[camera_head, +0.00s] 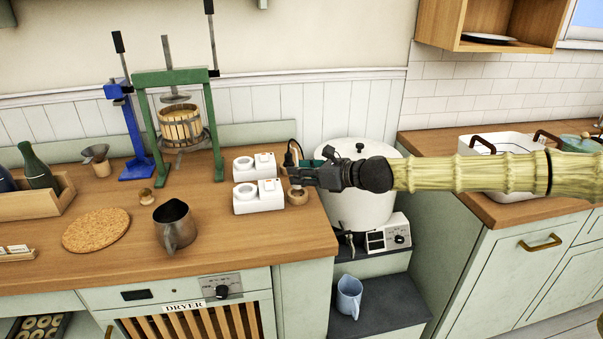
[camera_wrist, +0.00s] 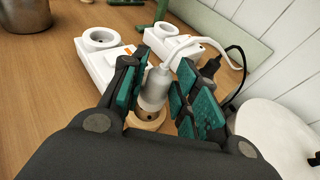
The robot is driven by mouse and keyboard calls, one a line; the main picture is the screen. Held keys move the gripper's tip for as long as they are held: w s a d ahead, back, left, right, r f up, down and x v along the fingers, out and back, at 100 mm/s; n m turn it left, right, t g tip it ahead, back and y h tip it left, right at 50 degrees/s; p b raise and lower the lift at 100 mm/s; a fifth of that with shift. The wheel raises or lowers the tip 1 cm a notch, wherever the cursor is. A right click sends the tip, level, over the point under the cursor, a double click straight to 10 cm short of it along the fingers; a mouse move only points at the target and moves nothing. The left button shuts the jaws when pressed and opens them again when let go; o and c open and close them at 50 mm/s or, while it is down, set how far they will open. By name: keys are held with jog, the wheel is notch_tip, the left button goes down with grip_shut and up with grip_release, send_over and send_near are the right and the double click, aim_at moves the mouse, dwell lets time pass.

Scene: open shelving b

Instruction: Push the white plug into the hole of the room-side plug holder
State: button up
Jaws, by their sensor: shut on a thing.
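My gripper (camera_head: 302,174) is shut on the white plug (camera_wrist: 157,86), which sits between its green pads in the wrist view (camera_wrist: 158,90). A white cord leaves the plug's top and curves right. The plug's lower end is at the round wooden plug holder (camera_wrist: 146,122), nearest the room. This holder also shows in the head view (camera_head: 297,196), right of the near white socket unit, below my gripper. Whether the plug's end is in the hole or just above it, I cannot tell. The plug is hidden by my gripper in the head view.
Two white socket units, near (camera_head: 258,197) and far (camera_head: 254,165), stand left of my gripper. A black plug (camera_wrist: 211,67) with a black cord is behind the right finger. A large white pot (camera_head: 357,205) is just right of the counter edge. A metal pitcher (camera_head: 174,226) stands further left.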

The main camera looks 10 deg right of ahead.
jog(key=shift+f+b, duration=1.65)
jog(key=shift+b, duration=0.3)
dwell(2.6)
dwell(0.4)
jog(key=o, duration=1.4)
jog(key=shift+p+v, duration=1.7)
jog(key=shift+v, duration=1.85)
